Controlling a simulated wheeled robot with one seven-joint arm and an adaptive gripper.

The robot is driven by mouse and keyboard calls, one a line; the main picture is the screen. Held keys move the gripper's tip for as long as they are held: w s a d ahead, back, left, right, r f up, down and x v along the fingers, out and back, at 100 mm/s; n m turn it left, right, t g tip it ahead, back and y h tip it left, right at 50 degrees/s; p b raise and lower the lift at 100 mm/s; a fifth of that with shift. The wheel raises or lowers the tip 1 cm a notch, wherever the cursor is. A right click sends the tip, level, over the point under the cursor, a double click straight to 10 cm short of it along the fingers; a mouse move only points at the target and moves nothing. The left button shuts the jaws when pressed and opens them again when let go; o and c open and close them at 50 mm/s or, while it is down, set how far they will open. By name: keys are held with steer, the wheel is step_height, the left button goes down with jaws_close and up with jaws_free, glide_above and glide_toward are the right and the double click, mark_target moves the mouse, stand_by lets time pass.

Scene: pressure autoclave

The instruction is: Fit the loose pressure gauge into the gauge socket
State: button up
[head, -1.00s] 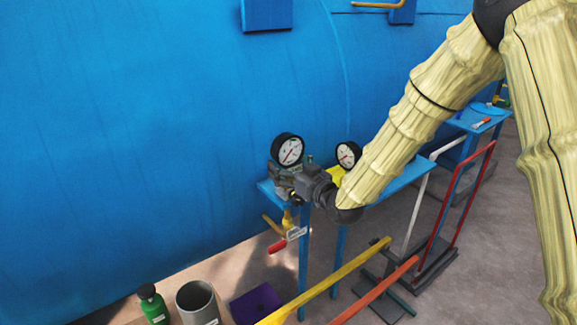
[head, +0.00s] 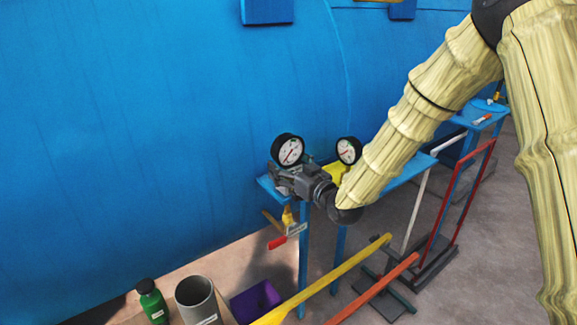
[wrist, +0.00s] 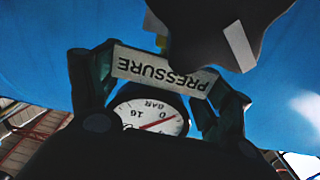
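In the head view a black-rimmed, white-faced pressure gauge (head: 289,151) stands at the left end of the blue bench. A second, similar gauge (head: 349,150) stands to its right, above a yellow part. I cannot tell which is loose. My gripper (head: 285,178) is just below the left gauge. In the wrist view its fingers (wrist: 158,98) are spread to either side of an upside-down PRESSURE plate (wrist: 160,71) and a gauge dial (wrist: 150,117) marked BAR. Whether the fingers press on anything is unclear. The gauge socket is not clearly visible.
The big blue vessel (head: 150,110) is close behind the bench (head: 405,173). A red-handled lever (head: 277,242) hangs below. Yellow (head: 330,275) and orange (head: 385,285) bars cross the front. A green bottle (head: 152,301), grey cup (head: 197,298) and purple bin (head: 256,300) stand at lower left.

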steer(key=o, duration=0.3)
steer(key=shift+d, duration=0.1)
steer(key=v, duration=1.2)
steer(key=s+d+f+m+g+h, duration=0.15)
steer(key=s+f, duration=0.25)
steer(key=f, duration=0.6)
steer(key=s+d+f+m+g+h, duration=0.1)
steer(key=s+d+f+g+h, duration=0.3)
steer(key=f, duration=0.6)
steer(key=s+d+f+m+g+h, duration=0.15)
steer(key=s+f, duration=0.35)
steer(key=f, duration=0.5)
steer(key=s+d+f+m+g+h, duration=0.1)
steer(key=s+d+f+g, duration=0.1)
steer(key=s+f, duration=0.3)
steer(key=s+d+f+m+g+h, duration=0.1)
steer(key=s+d+f+g, duration=0.2)
steer(key=s, duration=1.1)
steer(key=s+d+f+m+g+h, duration=0.1)
steer(key=s+d+f+g, duration=0.1)
steer(key=s+f, duration=0.6)
steer(key=shift+s+d+m+g+h, duration=0.3)
steer(key=shift+s+d, duration=0.4)
steer(key=shift+s, duration=0.15)
